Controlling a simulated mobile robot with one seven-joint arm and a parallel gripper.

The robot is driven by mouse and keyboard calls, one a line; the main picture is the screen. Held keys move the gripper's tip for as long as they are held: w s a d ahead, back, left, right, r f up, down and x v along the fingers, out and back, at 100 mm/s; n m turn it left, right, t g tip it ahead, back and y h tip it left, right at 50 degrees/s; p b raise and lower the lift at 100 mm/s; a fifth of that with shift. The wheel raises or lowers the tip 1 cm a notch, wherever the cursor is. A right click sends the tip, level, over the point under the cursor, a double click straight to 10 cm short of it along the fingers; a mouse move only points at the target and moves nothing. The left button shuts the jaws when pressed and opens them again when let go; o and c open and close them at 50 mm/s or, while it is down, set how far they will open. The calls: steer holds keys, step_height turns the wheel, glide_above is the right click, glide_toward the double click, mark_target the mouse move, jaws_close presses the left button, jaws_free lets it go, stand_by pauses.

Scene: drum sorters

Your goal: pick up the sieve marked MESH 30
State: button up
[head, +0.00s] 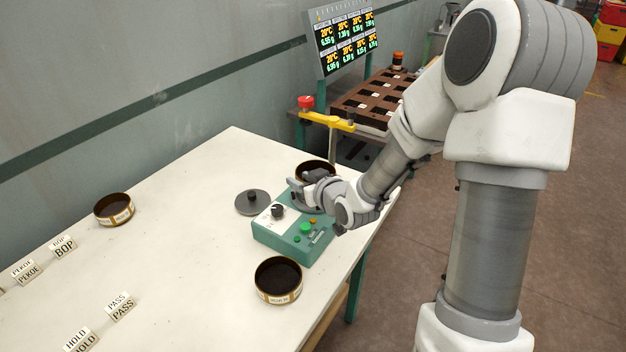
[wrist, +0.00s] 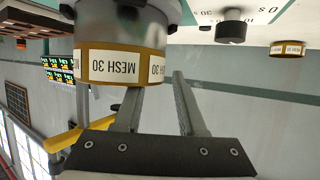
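The sieve marked MESH 30 (wrist: 121,66) is large at the upper left of the wrist view, upside down in the picture, with a tan band and white labels. In the head view a dark round sieve (head: 316,164), partly hidden by my gripper, stands at the far side of the teal device; its label cannot be read there. My gripper (wrist: 157,92) is open beside the MESH 30 sieve. One finger passes behind its band, so that fingertip is hidden; the other finger is clear of it. I cannot tell whether either finger touches it. My gripper (head: 302,192) is over the device in the head view.
The teal device (head: 295,235) has a black knob and a green button. A grey lid (head: 251,203) lies left of it. Other sieves stand at the front (head: 278,281) and far left (head: 114,208). Signs like PASS (head: 122,308) and BOP (head: 64,248) stand left on the white table.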

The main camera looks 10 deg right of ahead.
jaws_close()
steer(key=shift+s, duration=0.1)
steer(key=shift+s+f, duration=0.1)
steer(key=shift+f, duration=0.1)
stand_by(1.1)
